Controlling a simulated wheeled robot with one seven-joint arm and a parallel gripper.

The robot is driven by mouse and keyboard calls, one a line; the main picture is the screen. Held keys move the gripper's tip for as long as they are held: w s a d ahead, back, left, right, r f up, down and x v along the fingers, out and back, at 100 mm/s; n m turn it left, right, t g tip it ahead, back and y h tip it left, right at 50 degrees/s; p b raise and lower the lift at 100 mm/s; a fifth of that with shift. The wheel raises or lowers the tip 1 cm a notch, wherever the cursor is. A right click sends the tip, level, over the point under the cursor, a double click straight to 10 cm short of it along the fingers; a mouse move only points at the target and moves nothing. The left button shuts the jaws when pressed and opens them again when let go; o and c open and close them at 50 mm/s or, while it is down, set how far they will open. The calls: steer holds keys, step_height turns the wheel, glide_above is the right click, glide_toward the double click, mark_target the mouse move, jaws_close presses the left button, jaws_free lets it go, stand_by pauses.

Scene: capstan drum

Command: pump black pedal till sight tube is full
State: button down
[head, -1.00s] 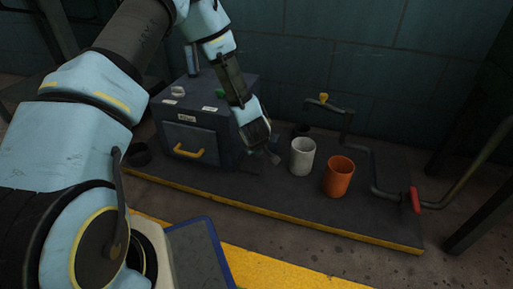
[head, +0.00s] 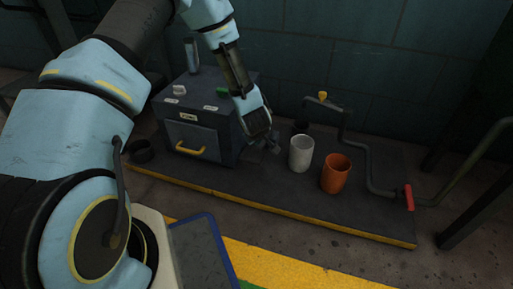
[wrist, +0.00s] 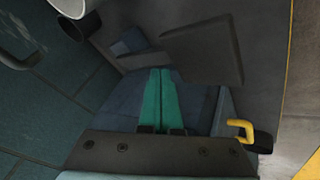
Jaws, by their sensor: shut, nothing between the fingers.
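My gripper (head: 268,143) is low beside the right side of the dark grey box (head: 190,143). In the wrist view its two green fingers (wrist: 160,100) lie together, shut and empty. A flat black slab, seemingly the black pedal (wrist: 203,48), is just beyond the fingertips. In the head view the pedal is mostly hidden or lost in shadow, and I cannot tell whether the fingers touch it. The sight tube (head: 191,54), a narrow bluish tube, stands upright at the back left of the box. Its fill level is too small to read.
A white cup (head: 301,153) and an orange cup (head: 335,174) stand right of my gripper. Behind them runs a pipe with a yellow knob (head: 322,96) and a red handle (head: 408,197). The box front has a yellow handle (head: 190,151). A black ring (head: 140,152) lies left.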

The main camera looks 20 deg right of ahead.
mark_target(256, 157)
steer(key=shift+f, duration=0.1)
steer(key=shift+f, duration=0.25)
steer(key=shift+f+b, duration=0.4)
stand_by(0.8)
steer(key=shift+s+a+f+b, duration=0.2)
steer(key=shift+f+b, duration=0.3)
steer(key=shift+f, duration=0.35)
steer(key=shift+s+a+f+b, duration=0.2)
steer(key=shift+f+b, duration=0.25)
steer(key=shift+f, duration=0.4)
steer(key=shift+s+a+f+b, duration=0.2)
steer(key=shift+f+b, duration=0.3)
steer(key=shift+f, duration=0.35)
stand_by(2.2)
steer(key=shift+w+d+r+p, duration=0.15)
steer(key=shift+r+p, duration=0.85)
steer(key=shift+r, duration=0.1)
steer(key=shift+w+d+r+p, duration=0.1)
steer(key=shift+w+r+p, duration=0.05)
steer(key=shift+r+p, duration=0.9)
steer(key=shift+w+d+r+p, duration=0.15)
steer(key=shift+r+p, duration=0.3)
steer(key=shift+r, duration=0.15)
steer(key=shift+w+d+r+p, duration=0.15)
steer(key=shift+r+p, duration=0.3)
steer(key=shift+r, duration=0.1)
